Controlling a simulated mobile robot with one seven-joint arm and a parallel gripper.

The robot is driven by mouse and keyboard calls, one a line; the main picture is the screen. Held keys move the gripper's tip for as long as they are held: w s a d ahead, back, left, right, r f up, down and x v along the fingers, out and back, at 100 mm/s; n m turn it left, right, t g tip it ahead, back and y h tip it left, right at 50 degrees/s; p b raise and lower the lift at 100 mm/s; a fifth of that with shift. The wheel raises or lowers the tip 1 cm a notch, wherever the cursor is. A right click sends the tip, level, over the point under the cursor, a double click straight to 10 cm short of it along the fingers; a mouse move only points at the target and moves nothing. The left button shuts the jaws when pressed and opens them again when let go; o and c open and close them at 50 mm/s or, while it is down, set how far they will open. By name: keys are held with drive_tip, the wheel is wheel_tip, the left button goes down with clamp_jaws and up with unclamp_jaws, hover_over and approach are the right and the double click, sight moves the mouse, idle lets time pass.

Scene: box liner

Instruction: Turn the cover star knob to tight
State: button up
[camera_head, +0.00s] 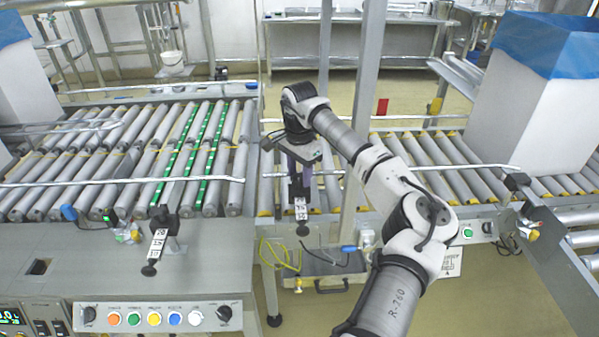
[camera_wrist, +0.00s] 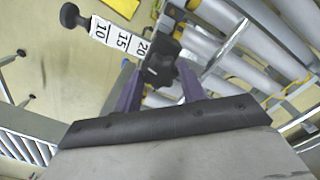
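In the wrist view a dark star knob (camera_wrist: 160,70) sits beside a white scale strip marked 10, 15 and 20 (camera_wrist: 120,38). A round black ball end (camera_wrist: 69,15) is at the strip's far end. The two purple fingers of my gripper (camera_wrist: 160,82) stand on either side of the star knob with their tips close to it. I cannot tell whether they press on it. In the head view my gripper (camera_head: 301,190) points down above the strip (camera_head: 301,208) at the conveyor's front edge, and hides the knob there.
A similar strip (camera_head: 159,242) with a black knob (camera_head: 161,216) stands on the left console. Buttons and dark dials (camera_head: 224,313) line the console front. A grey post (camera_head: 355,120) rises close to my arm. A blue-lined white box (camera_head: 530,105) is on the right conveyor.

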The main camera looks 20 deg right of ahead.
drive_tip(key=shift+c, duration=1.4)
